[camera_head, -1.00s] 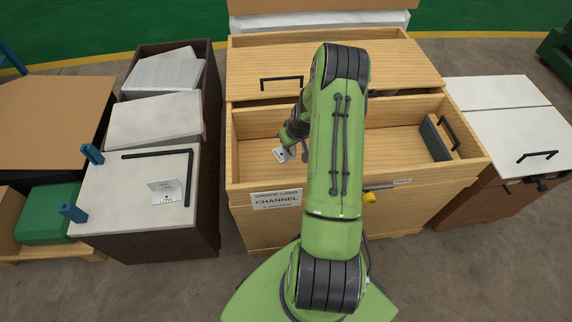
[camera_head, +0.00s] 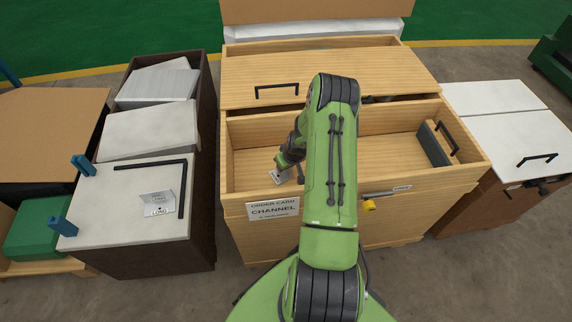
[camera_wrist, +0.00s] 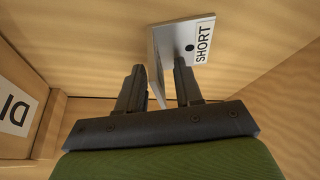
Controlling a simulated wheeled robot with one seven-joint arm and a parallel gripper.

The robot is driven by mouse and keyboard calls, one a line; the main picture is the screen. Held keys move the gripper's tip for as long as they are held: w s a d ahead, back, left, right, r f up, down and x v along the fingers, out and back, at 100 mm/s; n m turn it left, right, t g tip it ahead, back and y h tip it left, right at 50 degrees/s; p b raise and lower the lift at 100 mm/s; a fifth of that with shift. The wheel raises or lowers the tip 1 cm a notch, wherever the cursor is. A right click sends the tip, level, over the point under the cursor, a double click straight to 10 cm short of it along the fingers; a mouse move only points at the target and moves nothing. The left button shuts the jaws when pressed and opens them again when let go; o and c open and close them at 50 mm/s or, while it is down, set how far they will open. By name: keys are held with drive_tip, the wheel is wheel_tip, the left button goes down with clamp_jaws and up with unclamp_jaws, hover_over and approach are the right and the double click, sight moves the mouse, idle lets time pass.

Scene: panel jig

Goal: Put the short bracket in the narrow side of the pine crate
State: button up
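The short bracket is a pale grey L-shaped plate (camera_wrist: 173,45) with a label reading SHORT and a dark hole. In the head view the bracket (camera_head: 276,176) is low inside the left part of the pine crate (camera_head: 345,222), near its front wall. My gripper (camera_head: 283,164) reaches down into the crate at the bracket. In the wrist view the gripper's (camera_wrist: 160,72) fingers stand apart on either side of the bracket's upright flange, with visible gaps. My arm hides the middle of the crate, so I cannot tell its full inner division.
A bracket marked LONG (camera_head: 158,203) lies on the white-topped cabinet (camera_head: 105,210) at left, beside a black angle bar (camera_head: 183,190). A wooden part labelled DI (camera_wrist: 15,105) is at the wrist view's left.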

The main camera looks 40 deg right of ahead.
drive_tip(key=shift+r+p, duration=0.25)
drive_tip(key=shift+p, duration=0.05)
drive_tip(key=p+v, duration=0.4)
drive_tip(key=v, duration=0.8)
drive_tip(key=a+r+n, duration=0.1)
drive_tip(key=a+r, duration=0.6)
drive_tip(key=r, duration=0.3)
drive_tip(key=a+r+n, duration=0.1)
drive_tip(key=a+r, duration=0.6)
drive_tip(key=r, duration=0.3)
drive_tip(key=s+a+r, duration=0.5)
drive_tip(key=s+a, duration=0.1)
drive_tip(key=s, duration=0.3)
drive_tip(key=s+a+r+t+y, duration=0.1)
drive_tip(key=s+a+r, duration=0.3)
drive_tip(key=s+a, duration=0.2)
drive_tip(key=s, duration=0.2)
drive_tip(key=shift+s+r+b, duration=0.3)
drive_tip(key=shift+s+r, duration=0.05)
drive_tip(key=shift+s, duration=0.05)
drive_tip(key=shift+a, duration=0.15)
